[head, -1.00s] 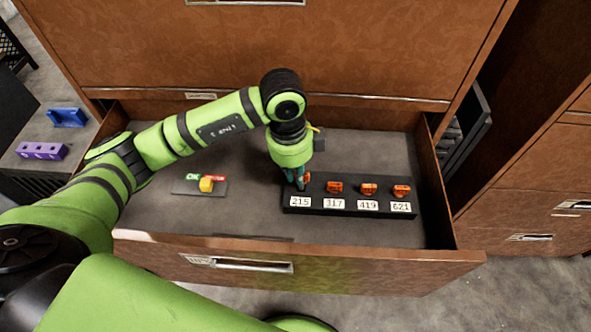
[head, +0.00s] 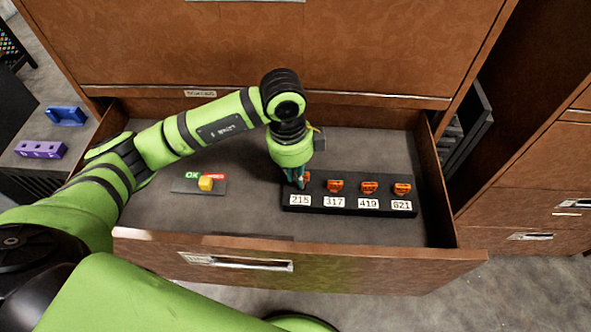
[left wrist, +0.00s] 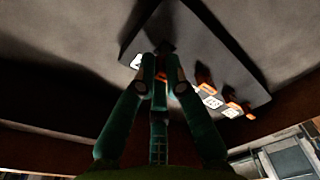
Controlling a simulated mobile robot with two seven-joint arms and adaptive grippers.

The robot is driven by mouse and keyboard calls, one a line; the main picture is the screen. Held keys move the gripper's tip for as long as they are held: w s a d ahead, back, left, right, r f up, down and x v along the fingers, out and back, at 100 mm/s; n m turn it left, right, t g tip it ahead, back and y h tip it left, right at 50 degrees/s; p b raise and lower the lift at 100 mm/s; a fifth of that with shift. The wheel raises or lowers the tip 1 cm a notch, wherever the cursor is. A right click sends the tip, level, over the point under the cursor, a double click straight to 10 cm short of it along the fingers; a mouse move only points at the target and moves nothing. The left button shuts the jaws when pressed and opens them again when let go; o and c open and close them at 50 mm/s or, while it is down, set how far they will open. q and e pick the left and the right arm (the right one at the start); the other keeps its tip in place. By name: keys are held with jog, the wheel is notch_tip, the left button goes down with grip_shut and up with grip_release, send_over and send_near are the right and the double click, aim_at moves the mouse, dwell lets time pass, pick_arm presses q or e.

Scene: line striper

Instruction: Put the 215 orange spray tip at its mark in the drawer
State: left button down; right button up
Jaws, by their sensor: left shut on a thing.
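My left gripper (head: 299,184) reaches down into the open drawer (head: 240,222) and is shut on the 215 orange spray tip (left wrist: 162,77). It is at the left end of a black rack (head: 350,211), just behind the white 215 label (head: 300,200). In the left wrist view, the two green fingers (left wrist: 164,82) close around the tip over the rack. The fingers cover most of the tip, so I cannot tell whether it is fully seated. My right gripper is not in view.
Orange tips stand behind the labels 317 (head: 335,186), 419 (head: 369,187) and 621 (head: 402,188). Purple (head: 41,150) and blue (head: 67,116) holders sit outside, left.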

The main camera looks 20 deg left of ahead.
pick_arm(q)
jog(key=shift+f+b, duration=0.9)
jog(key=shift+f, duration=0.3)
jog(key=c, duration=0.9)
grip_release()
jog(key=shift+s+a+r+p, duration=0.1)
jog(key=shift+a+r+p, duration=0.05)
jog(key=shift+r+p, duration=1.45)
jog(key=shift+s+a+r+p, duration=0.15)
jog(key=shift+r+p, duration=1.05)
jog(key=shift+r, duration=0.7)
jog(key=shift+w, duration=0.15)
